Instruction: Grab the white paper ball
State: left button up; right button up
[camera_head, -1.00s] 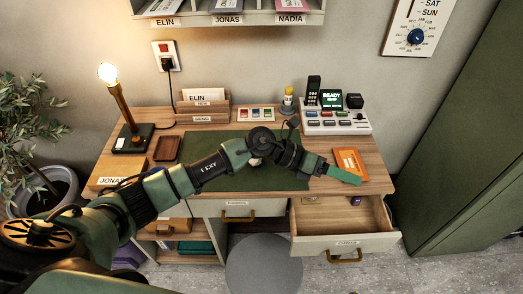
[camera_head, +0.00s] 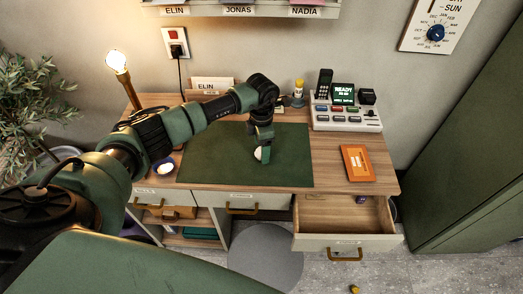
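The white paper ball (camera_head: 258,154) is a small pale shape on the green desk mat (camera_head: 211,155). My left gripper (camera_head: 262,153) points down at it from above, and a finger covers part of the ball. The fingers are at the ball, but I cannot tell whether they are closed on it or only beside it. My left arm reaches across the desk from the left. My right gripper is not in view.
An orange card (camera_head: 357,163) lies right of the mat. A phone console (camera_head: 347,117) stands behind it. The right drawer (camera_head: 346,215) is open, with a small purple item inside. A lamp (camera_head: 120,68) stands at the left. A round stool (camera_head: 265,258) is in front.

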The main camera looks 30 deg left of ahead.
pick_arm(q)
jog(key=shift+f, duration=0.7)
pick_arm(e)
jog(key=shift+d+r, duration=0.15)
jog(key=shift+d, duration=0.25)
pick_arm(q)
jog(key=c, duration=1.5)
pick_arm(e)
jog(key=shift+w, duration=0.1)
pick_arm(q)
grip_shut()
jog(key=shift+r, duration=0.1)
